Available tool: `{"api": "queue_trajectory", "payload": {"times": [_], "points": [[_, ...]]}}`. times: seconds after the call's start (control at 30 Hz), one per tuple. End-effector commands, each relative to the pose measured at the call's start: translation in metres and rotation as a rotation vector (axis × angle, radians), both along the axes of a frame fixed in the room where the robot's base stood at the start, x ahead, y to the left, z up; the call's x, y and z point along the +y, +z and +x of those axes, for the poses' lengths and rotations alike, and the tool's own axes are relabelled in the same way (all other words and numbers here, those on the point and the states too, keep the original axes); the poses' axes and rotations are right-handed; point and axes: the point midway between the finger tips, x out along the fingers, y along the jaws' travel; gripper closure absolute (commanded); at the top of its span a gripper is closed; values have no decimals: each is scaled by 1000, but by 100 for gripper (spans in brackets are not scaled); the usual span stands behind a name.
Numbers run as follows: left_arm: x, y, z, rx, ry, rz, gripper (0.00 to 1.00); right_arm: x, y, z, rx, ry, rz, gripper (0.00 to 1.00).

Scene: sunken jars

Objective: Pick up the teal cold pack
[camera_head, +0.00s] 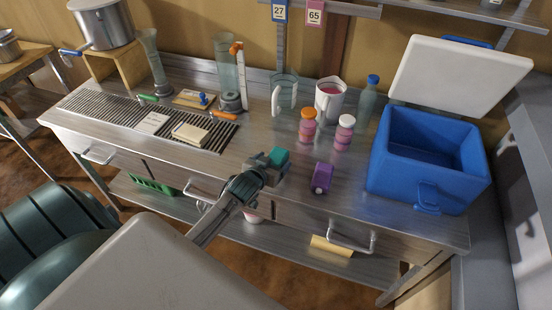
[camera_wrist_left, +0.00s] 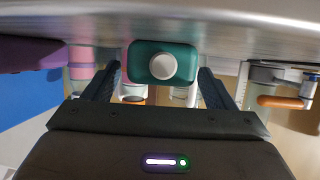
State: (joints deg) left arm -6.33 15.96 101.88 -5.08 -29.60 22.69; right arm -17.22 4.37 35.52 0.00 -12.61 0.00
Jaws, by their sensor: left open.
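The teal cold pack (camera_head: 280,157) stands on the metal bench near its front edge, in the middle of the head view. In the left wrist view the teal cold pack (camera_wrist_left: 184,52) shows its round white cap, between and just beyond the fingertips. My left gripper (camera_head: 268,166) is open at the near side of the pack; in the left wrist view its fingers (camera_wrist_left: 160,72) lie to either side of it. I cannot tell whether they touch it. The gripper hides part of the pack in the head view. My right gripper is not in view.
A purple pack (camera_head: 322,178) stands just right of the teal one. Two pink jars with orange (camera_head: 308,127) and white (camera_head: 344,132) lids stand behind. An open blue cooler (camera_head: 430,190) fills the right end. A slatted drain (camera_head: 100,104) lies left. Drawer handles jut from the front.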

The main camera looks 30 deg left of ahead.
Motion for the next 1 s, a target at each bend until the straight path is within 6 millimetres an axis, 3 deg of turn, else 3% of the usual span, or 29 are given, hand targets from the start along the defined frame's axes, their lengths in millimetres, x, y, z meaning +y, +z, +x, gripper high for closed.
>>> {"api": "queue_trajectory", "payload": {"times": [0.2,0.47,0.77,1.0], "points": [[2,-8,22,1,0,-1,22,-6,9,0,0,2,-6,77],[3,-10,24,1,-1,-1,22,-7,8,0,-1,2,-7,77],[3,-10,24,1,0,-1,76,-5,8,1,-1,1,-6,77],[3,-9,24,0,-1,0,76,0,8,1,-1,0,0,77]]}}
